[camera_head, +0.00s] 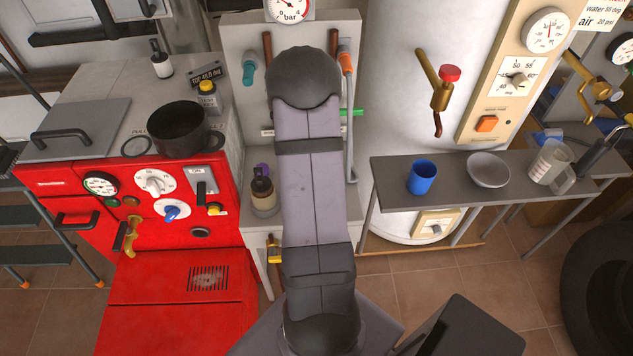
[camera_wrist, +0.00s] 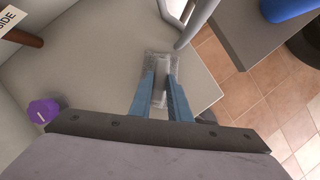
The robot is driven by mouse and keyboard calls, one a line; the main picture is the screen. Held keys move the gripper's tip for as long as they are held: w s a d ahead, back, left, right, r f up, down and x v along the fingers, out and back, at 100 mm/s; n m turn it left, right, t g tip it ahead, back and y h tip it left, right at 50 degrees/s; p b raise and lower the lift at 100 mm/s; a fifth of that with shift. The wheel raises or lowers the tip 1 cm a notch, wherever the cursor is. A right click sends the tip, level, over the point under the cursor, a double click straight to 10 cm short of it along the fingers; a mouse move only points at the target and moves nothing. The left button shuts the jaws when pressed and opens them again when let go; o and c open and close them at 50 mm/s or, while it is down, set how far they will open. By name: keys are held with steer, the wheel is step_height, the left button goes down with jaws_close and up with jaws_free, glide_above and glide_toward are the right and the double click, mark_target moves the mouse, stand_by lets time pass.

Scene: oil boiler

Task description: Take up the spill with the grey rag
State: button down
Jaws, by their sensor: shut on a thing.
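In the wrist view my gripper (camera_wrist: 160,76) reaches down over a pale bench top (camera_wrist: 95,75), near its right edge. Its two blue fingers are shut on a small, crumpled grey piece that I take for the grey rag (camera_wrist: 160,58). The rag spreads out just beyond the fingertips, close to or on the bench top; I cannot tell if it touches. In the head view my own arm hides the gripper and the rag. I cannot make out a separate spill in either view.
A dark bottle (camera_head: 262,192) stands on the bench's left. The red boiler with a black pot (camera_head: 178,133) is left. A grey shelf at right holds a blue cup (camera_head: 422,177) and a bowl (camera_head: 488,170).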

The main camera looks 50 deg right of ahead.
steer(key=shift+s+d, duration=0.8)
steer(key=shift+s, duration=0.05)
steer(key=w+a+b, duration=0.1)
steer(key=w+a, duration=0.5)
steer(key=shift+w+a, duration=0.35)
steer(key=shift+w, duration=0.05)
steer(key=shift+w+a+f+b, duration=0.15)
steer(key=shift+w+a+b, duration=0.1)
steer(key=shift+b, duration=0.05)
steer(key=s+d+p, duration=0.1)
steer(key=s+d, duration=0.4)
steer(key=shift+s+d+p, duration=0.3)
steer(key=shift+s+d, duration=0.85)
steer(key=shift+s, duration=0.1)
steer(key=w+a, duration=0.6)
steer(key=shift+w, duration=0.1)
steer(key=shift+w+a, duration=0.6)
steer(key=shift+a, duration=0.05)
step_height(320, 180, up, 8)
steer(key=p, duration=0.8)
steer(key=shift+r, duration=0.2)
steer(key=shift+d, duration=0.1)
